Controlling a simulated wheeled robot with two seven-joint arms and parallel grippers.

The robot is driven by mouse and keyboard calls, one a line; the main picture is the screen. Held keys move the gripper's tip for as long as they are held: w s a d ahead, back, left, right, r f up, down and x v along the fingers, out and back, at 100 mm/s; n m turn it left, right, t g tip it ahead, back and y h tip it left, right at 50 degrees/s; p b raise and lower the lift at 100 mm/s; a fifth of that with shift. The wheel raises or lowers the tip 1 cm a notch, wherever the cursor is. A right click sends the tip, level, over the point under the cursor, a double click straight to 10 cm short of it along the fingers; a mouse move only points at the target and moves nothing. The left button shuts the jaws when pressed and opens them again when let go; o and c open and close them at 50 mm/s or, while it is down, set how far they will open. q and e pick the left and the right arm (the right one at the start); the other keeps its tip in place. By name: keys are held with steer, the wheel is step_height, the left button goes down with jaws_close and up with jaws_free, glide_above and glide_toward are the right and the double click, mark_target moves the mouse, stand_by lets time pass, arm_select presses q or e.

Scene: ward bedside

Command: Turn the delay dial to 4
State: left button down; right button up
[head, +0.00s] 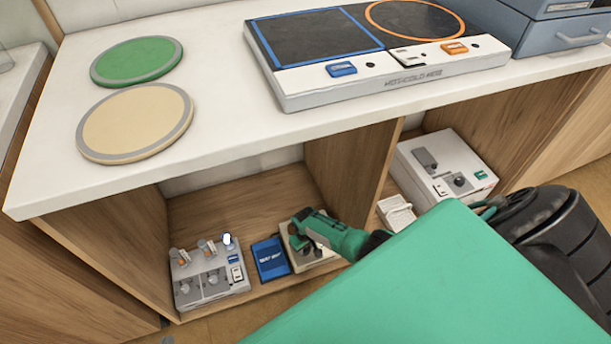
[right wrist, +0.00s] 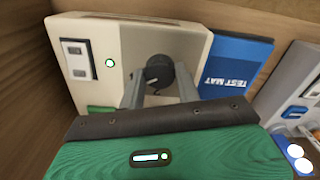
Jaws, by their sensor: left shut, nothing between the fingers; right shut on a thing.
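A cream box with a black dial stands in the low shelf. In the right wrist view the box (right wrist: 120,35) fills the upper left, and its dial (right wrist: 158,70) sits between my grey fingers. My right gripper (right wrist: 160,88) is shut on the dial. The dial's numbers are not readable. In the head view the box (head: 298,262) is mostly hidden behind my green right gripper (head: 300,228).
A blue test mat box (head: 270,258) stands close beside the cream box. A grey panel with several knobs (head: 205,277) is left of it. A white device (head: 443,170) stands in the right compartment. The counter (head: 230,100) overhangs the shelf, and a wooden divider (head: 350,170) stands close by.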

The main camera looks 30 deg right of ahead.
steer(key=shift+s+m, duration=0.1)
steer(key=shift+m, duration=0.2)
steer(key=o, duration=1)
steer(key=shift+r, duration=0.1)
